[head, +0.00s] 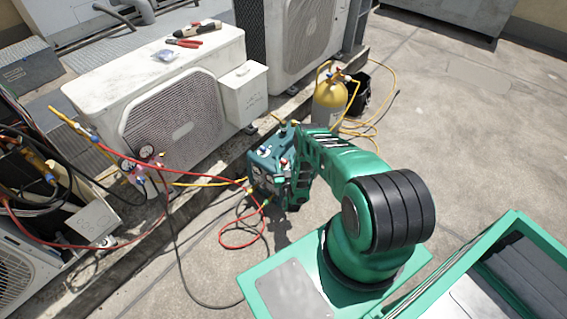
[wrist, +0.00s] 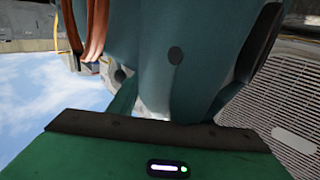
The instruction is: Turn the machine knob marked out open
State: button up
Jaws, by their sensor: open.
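The teal machine (head: 266,160) stands on the ground beside the condensers in the head view, with small knobs on its top and a red one (head: 284,162) near its right side. The markings are too small to read, so I cannot tell which knob is marked out. My arm reaches over the machine's right side and hides part of it. In the wrist view the machine's teal body (wrist: 205,60) fills the middle, very close. My gripper (wrist: 160,128) shows there as a green part with a dark edge; it is open, and its fingertips are not clearly visible.
Red and yellow hoses (head: 205,182) run from the gauges (head: 140,160) to the machine. A yellow cylinder (head: 329,100) stands behind it. A white condenser (head: 170,90) with tools (head: 197,29) on top is at the left. Open concrete (head: 465,130) lies to the right.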

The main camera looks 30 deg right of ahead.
jog(key=c, duration=1)
jog(key=shift+c, duration=0.2)
jog(key=shift+n+y, duration=0.3)
jog(key=shift+y, duration=0.1)
jog(key=shift+s+f+n+t+y, duration=0.1)
jog(key=shift+n+t+y, duration=0.3)
jog(key=shift+n+y, duration=0.95)
jog(key=shift+s+f+n+t+y, duration=0.1)
jog(key=shift+n+t+y, duration=0.5)
jog(key=shift+y, duration=1.25)
jog(key=shift+w, duration=0.1)
jog(key=o, duration=1)
jog(key=shift+r, duration=0.1)
jog(key=shift+o, duration=0.2)
